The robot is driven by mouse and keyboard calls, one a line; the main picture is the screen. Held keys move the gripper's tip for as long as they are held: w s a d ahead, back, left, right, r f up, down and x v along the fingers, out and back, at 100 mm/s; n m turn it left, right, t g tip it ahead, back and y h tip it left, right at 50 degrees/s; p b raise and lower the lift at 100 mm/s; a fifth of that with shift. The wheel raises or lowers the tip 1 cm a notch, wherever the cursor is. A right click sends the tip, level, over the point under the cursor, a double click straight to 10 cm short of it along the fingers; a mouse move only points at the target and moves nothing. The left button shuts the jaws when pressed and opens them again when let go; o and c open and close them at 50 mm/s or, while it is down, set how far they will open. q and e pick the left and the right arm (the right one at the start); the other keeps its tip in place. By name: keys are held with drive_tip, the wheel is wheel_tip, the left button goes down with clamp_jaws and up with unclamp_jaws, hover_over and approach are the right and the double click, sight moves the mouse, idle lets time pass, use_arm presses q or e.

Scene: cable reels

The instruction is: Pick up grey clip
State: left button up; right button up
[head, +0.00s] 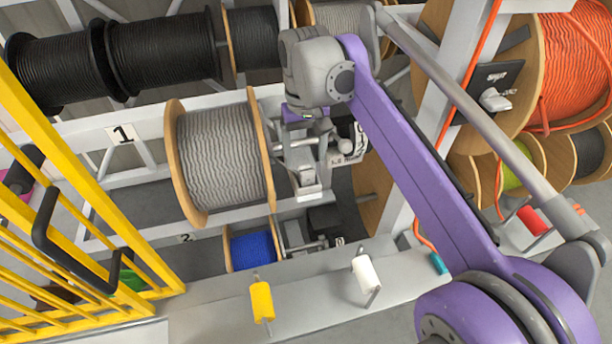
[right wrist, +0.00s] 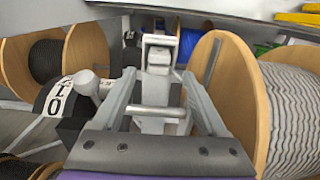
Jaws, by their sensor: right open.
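A light grey block-like piece, which looks like the grey clip (head: 307,178), sits beside the right flange of the reel of grey cable (head: 222,155). It also shows in the right wrist view (right wrist: 158,55), upright beyond my fingers. My right gripper (head: 303,146) is above it in the head view, pointing down. In the right wrist view my right gripper (right wrist: 160,84) is open, its two grey fingers spread to either side of the piece. I cannot tell whether the fingers touch it. My left gripper is out of view.
Wooden reel flanges stand close on both sides of my right gripper, with black cable (right wrist: 45,60) on one reel. A blue reel (head: 252,250) sits below. A yellow railing (head: 75,190) is at left. A yellow handle (head: 262,301) and a white handle (head: 365,274) stand on the front beam.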

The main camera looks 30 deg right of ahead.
sight(307, 169)
drive_tip(key=f, duration=0.4)
drive_tip(key=shift+s+f, duration=0.2)
drive_tip(key=shift+c, duration=0.3)
clamp_jaws()
